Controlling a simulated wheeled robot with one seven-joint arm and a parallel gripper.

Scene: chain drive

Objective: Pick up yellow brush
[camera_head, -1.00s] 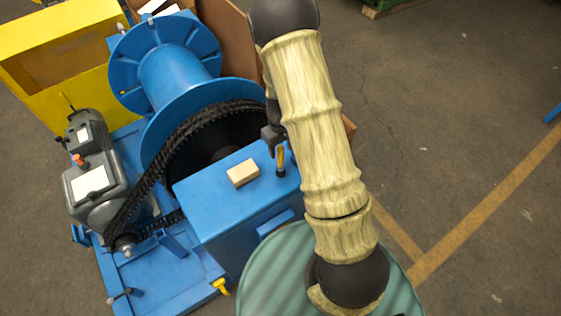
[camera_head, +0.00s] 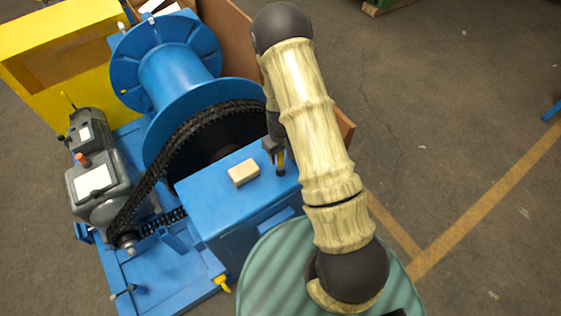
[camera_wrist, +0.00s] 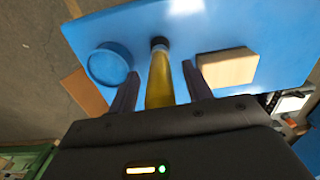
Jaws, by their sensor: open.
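The yellow brush (camera_head: 280,163) stands upright on the blue box top, partly hidden behind my gripper in the head view. In the wrist view the yellow brush (camera_wrist: 160,78) lies between my two open fingers, its dark end farther out against the blue surface. My gripper (camera_wrist: 160,85) is open, with a finger on each side of the brush and gaps showing. In the head view my gripper (camera_head: 272,150) is at the brush's upper part.
A tan block (camera_head: 243,172) lies on the blue box (camera_head: 220,198) beside the brush. A blue round container (camera_wrist: 108,64) shows in the wrist view. The black chain (camera_head: 150,175) and blue drum (camera_head: 175,75) stand left of my arm.

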